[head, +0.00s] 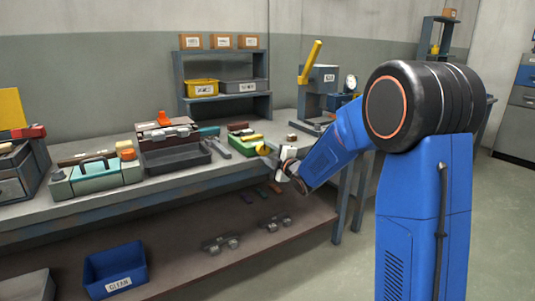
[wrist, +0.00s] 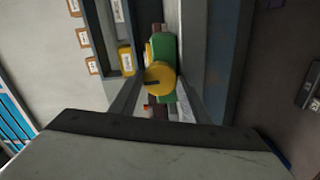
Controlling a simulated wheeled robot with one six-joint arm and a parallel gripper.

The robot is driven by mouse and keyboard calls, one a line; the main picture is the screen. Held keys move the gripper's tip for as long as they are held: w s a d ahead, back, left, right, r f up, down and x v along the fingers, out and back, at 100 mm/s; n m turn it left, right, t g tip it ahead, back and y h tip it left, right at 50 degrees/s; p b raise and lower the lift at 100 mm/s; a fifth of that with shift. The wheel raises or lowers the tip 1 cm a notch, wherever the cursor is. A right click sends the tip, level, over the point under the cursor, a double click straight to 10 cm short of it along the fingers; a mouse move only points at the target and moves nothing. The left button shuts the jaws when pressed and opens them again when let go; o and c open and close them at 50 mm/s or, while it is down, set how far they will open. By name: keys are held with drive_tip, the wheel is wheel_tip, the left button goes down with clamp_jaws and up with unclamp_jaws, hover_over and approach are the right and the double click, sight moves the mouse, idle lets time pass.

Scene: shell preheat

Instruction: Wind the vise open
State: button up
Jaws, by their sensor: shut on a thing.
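In the wrist view a round yellow knob (wrist: 159,77) with a dark slot sits between the fingers of my gripper (wrist: 160,80). Behind it is a green body (wrist: 166,52), which looks like the vise. In the head view the yellow knob (head: 263,147) shows at the bench's front edge, beside the green part (head: 243,147). My gripper (head: 273,157) reaches it from the right and is shut on the knob. The vise's jaws and their gap cannot be made out. The fingers and wrist partly cover the knob in the head view.
A dark open tray (head: 178,160) and a green box (head: 96,180) stand left along the bench (head: 215,180). A shelf with a yellow bin (head: 201,88) is behind. A press with a yellow lever (head: 311,62) stands to the right. A blue bin (head: 115,270) sits on the lower shelf.

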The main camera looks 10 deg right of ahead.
drive_tip(key=n, duration=0.4)
drive_tip(key=shift+n, duration=0.4)
drive_tip(key=n, duration=0.4)
drive_tip(key=shift+f, duration=0.1)
drive_tip(key=n, duration=0.5)
drive_tip(key=shift+s+n, duration=0.1)
drive_tip(key=shift+n, duration=1.8)
drive_tip(key=o, duration=1)
drive_tip(key=shift+o, duration=0.2)
